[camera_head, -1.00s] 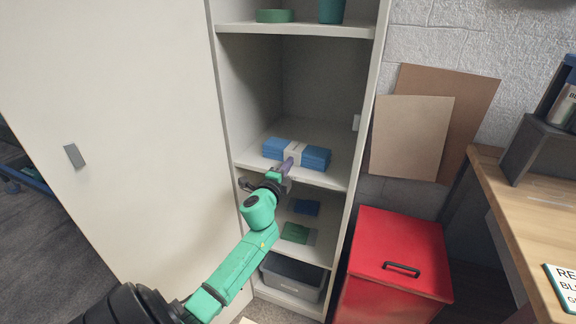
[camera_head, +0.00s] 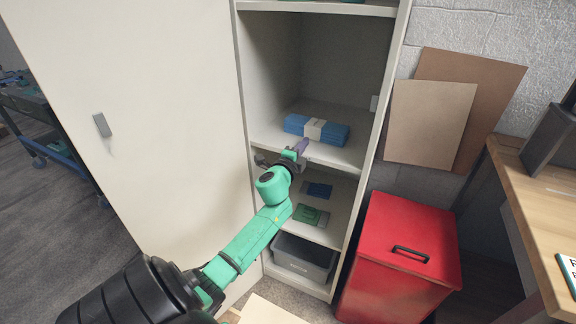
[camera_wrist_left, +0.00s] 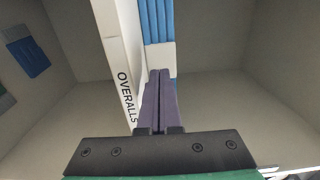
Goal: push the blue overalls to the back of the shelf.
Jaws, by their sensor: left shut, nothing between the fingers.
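The blue overalls (camera_head: 335,134) are a flat folded stack with a pale band around the middle, lying on the middle shelf (camera_head: 351,155) of an open cabinet. They also show at the top of the left wrist view (camera_wrist_left: 157,20). My left gripper (camera_head: 303,145) is shut and empty, at the shelf's front edge. Its purple fingers (camera_wrist_left: 159,76) point at the pale band (camera_wrist_left: 161,58) and overlap its lower end in the left wrist view. I cannot tell whether they touch it. My right gripper is not in view.
The shelf edge carries an OVERALLS label (camera_wrist_left: 127,98). Bare shelf shows behind the stack. Below are a blue item (camera_head: 318,190), a green item (camera_head: 311,215) and a grey bin (camera_head: 304,256). A red cabinet (camera_head: 400,250) stands to the right, and the open cabinet door (camera_head: 140,130) to the left.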

